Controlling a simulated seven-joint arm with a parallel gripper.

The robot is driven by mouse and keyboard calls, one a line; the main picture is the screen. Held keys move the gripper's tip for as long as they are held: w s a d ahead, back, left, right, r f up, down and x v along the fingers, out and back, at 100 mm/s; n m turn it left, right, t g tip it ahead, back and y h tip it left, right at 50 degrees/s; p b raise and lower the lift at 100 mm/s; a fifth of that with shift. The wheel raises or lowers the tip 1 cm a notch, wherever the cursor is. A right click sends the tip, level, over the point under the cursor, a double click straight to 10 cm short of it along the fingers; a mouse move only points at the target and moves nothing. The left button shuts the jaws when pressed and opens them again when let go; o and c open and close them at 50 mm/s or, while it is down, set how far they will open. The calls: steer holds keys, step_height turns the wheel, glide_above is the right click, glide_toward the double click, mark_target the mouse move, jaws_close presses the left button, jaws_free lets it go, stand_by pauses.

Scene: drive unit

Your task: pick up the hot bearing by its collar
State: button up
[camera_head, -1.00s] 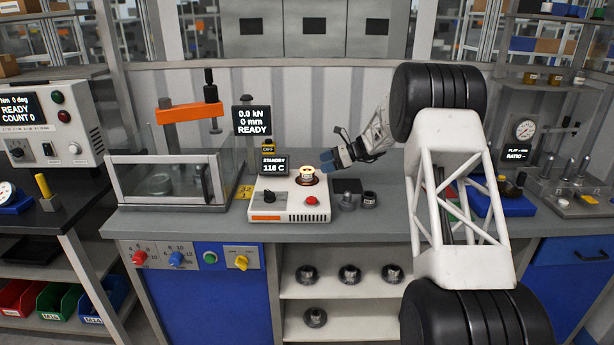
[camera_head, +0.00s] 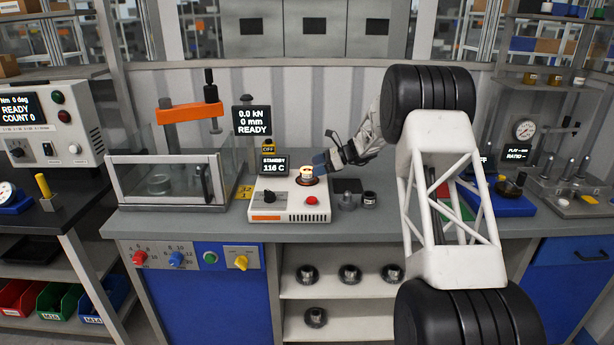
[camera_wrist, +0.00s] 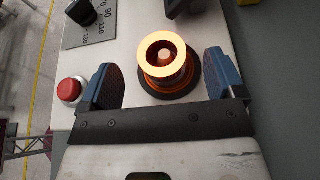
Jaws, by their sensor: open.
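The hot bearing (camera_head: 306,172) sits on the heater's dark round plate, and its top ring glows orange in the wrist view (camera_wrist: 162,54). A lighter post shows in its centre. The heater (camera_head: 289,203) is a white box whose display (camera_head: 273,165) reads STANDBY 116 C. My gripper (camera_head: 320,164) is close to the bearing on its right side in the head view. In the wrist view my gripper (camera_wrist: 160,82) is open, with one blue pad on each side of the bearing and a gap at both sides. I cannot clearly make out the collar.
A red button (camera_wrist: 69,89) and a black knob (camera_wrist: 81,11) are on the heater's top. Right of the heater are a dark pad (camera_head: 347,186) and small metal parts (camera_head: 369,200). A clear-walled enclosure (camera_head: 170,182) stands to the left. The bench front (camera_head: 220,228) is clear.

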mark_target(307, 171)
steer(key=shift+x, duration=2.2)
steer(key=shift+f, duration=0.1)
steer(key=c, duration=1.2)
